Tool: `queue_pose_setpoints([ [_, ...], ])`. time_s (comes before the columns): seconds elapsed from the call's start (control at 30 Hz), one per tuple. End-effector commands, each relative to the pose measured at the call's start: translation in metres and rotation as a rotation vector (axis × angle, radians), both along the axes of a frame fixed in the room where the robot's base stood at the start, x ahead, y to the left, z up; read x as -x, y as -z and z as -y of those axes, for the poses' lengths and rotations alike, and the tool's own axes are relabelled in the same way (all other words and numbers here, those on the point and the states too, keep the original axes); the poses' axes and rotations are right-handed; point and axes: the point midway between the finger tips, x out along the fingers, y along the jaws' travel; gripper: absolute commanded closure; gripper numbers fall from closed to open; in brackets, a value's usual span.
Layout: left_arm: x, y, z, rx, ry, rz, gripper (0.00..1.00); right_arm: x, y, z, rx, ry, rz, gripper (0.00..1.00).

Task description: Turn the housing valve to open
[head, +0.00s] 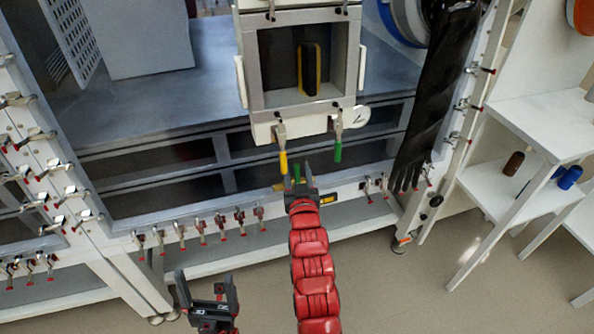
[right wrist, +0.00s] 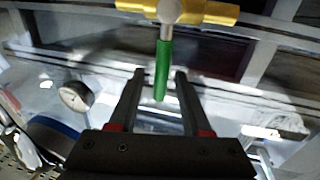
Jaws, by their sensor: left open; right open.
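A valve with a yellow body (right wrist: 208,12) and a green lever (right wrist: 162,70) shows in the right wrist view. The lever stands crosswise to the body and reaches between my right gripper's fingers. My right gripper (right wrist: 158,88) is open, with a gap on each side of the lever. In the head view, my right gripper (head: 297,172) is below the square-windowed housing (head: 306,118), its fingers partly hiding the valve. My left gripper (head: 207,300) is open and empty, low at the left.
A long black glove (head: 432,110) hangs to the right. A white shelf (head: 545,125) stands at right.

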Motion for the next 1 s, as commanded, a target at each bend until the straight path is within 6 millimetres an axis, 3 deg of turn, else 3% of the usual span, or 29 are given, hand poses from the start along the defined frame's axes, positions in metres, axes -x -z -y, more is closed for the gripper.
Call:
queue_pose_setpoints([
  [0.07,0.0,0.0,0.0,0.0,0.0,0.0,0.12,0.0001,-0.0001,-0.0002,0.0,0.0,0.0,0.53],
  [0.33,0.0,0.0,0.0,0.0,0.0,0.0,0.12,0.0002,-0.0003,-0.0004,0.0,-0.001,0.001,1.0],
  [1.0,0.0,0.0,0.0,0.0,0.0,0.0,0.12,0.0003,-0.0005,-0.0003,0.0,0.0,0.001,1.0],
])
